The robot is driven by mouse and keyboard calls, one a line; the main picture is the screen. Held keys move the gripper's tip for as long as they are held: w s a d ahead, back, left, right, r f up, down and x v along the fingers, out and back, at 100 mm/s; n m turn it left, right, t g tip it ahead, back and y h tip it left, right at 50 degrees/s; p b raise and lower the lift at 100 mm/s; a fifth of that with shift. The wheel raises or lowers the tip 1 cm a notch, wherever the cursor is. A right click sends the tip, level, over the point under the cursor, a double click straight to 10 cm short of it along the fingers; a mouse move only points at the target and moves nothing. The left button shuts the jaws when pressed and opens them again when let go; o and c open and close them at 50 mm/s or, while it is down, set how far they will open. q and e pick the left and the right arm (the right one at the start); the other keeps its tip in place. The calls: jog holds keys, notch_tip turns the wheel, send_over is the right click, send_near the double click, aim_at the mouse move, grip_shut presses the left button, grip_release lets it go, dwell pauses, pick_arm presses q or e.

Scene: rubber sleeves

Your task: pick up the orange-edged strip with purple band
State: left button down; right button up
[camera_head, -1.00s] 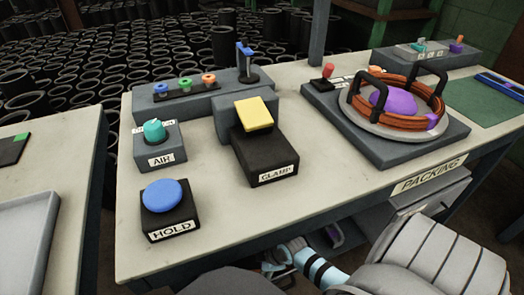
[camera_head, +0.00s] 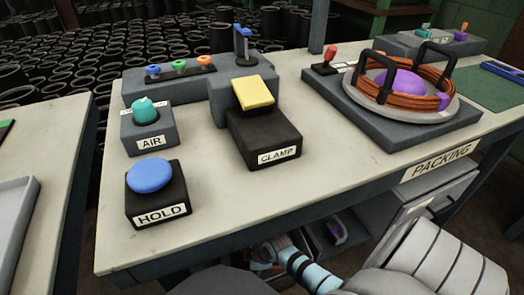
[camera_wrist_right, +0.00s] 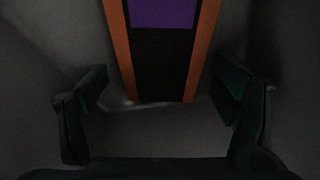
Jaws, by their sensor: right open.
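The orange-edged strip (camera_wrist_right: 160,65) shows in the right wrist view, with its dark end towards me and its purple band (camera_wrist_right: 163,12) at the top edge of the picture. My right gripper (camera_wrist_right: 160,80) is open, one finger on each side of the strip's near end, with a gap on both sides. Nothing is held. In the head view my right arm reaches low in front of the table, and its gripper is mostly hidden below the table's front edge. A small purple patch (camera_head: 337,232) shows under the table there; I cannot tell whether it is the strip.
The table (camera_head: 310,205) above my right arm carries a blue HOLD button (camera_head: 150,176), an AIR knob (camera_head: 145,110), a yellow-topped CLAMP block (camera_head: 253,93) and a round fixture with an orange coil (camera_head: 400,100). A grey PACKING cabinet (camera_head: 395,212) is close to the arm.

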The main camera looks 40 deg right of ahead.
jog(key=shift+f, duration=0.25)
dwell(0.4)
jog(key=shift+r, duration=0.1)
jog(key=c, duration=1.4)
jog(key=shift+o, duration=0.2)
